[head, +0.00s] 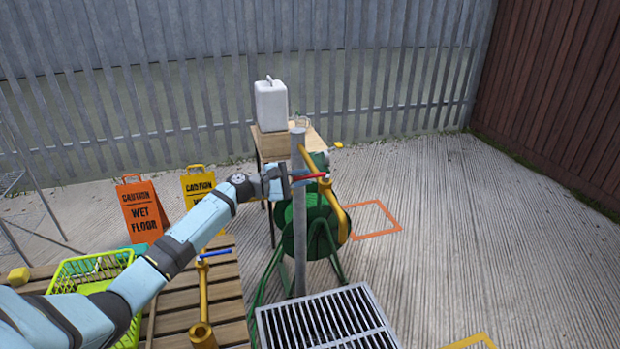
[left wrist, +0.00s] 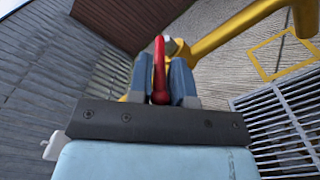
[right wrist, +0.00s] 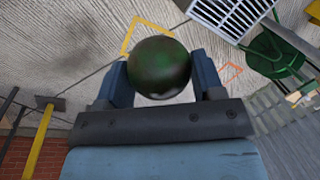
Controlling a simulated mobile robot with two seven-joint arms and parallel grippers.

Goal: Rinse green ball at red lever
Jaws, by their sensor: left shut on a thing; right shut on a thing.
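My left gripper (head: 286,180) is shut on the red lever (head: 310,177) of a yellow pipe tap (head: 333,200) fixed to a grey post. In the left wrist view the red lever (left wrist: 159,70) stands between the two fingers. My right gripper (right wrist: 160,82) is shut on a ball (right wrist: 159,66), which is green with dark, dirty-looking patches. The ball and right gripper do not show in the head view. No water is visible at the tap's outlet, which bends downward in the head view.
A metal floor grate (head: 325,322) lies below the tap. A green hose reel (head: 312,225) stands behind the post. A slatted wooden table (head: 225,290) carries a yellow-green basket (head: 92,268) and another tap with a blue lever (head: 214,253). Caution signs (head: 145,210) stand left; open concrete lies right.

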